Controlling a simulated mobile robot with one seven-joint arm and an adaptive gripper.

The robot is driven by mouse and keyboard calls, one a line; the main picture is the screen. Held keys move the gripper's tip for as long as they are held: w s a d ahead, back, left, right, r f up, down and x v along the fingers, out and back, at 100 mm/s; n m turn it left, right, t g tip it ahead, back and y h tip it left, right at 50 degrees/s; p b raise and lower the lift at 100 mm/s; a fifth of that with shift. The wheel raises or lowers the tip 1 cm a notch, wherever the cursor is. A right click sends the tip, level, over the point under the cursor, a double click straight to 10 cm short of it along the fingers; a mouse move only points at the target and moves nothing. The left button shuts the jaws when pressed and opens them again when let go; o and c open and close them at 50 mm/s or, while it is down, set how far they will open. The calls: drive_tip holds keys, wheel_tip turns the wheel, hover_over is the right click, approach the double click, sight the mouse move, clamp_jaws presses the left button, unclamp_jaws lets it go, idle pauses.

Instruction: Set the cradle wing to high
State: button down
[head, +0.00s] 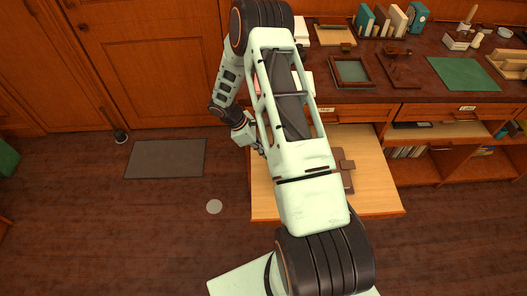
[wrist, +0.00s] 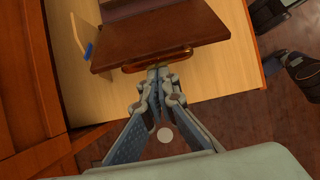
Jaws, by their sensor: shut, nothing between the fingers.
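In the wrist view, a reddish-brown wooden panel (wrist: 160,30), which looks like the cradle wing, sits over a pale wooden board. A brass-coloured handle (wrist: 157,60) runs along its near edge. My gripper (wrist: 158,74) is shut, its fingertips together right at the handle; I cannot tell whether they touch it. In the head view my gripper (head: 259,146) is at the left edge of the pale board (head: 270,205). A brown piece (head: 346,180) shows on the board right of my arm, which hides most of what lies there.
The pale board juts out from the dark counter (head: 385,92). A grey mat (head: 166,158) and a pale disc (head: 214,207) lie on the floor to the left. Books, a green mat (head: 466,75) and a framed tray (head: 351,70) are on the counter.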

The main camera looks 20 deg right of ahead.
wheel_tip(320, 180, down, 3)
drive_tip(key=w+a+b, duration=0.1)
drive_tip(key=a+b, duration=0.2)
drive_tip(key=d+v, duration=0.1)
drive_tip(key=v, duration=0.9)
drive_tip(key=shift+s+d+r, duration=0.15)
drive_tip(key=shift+s+r, duration=0.05)
drive_tip(key=shift+r, duration=0.4)
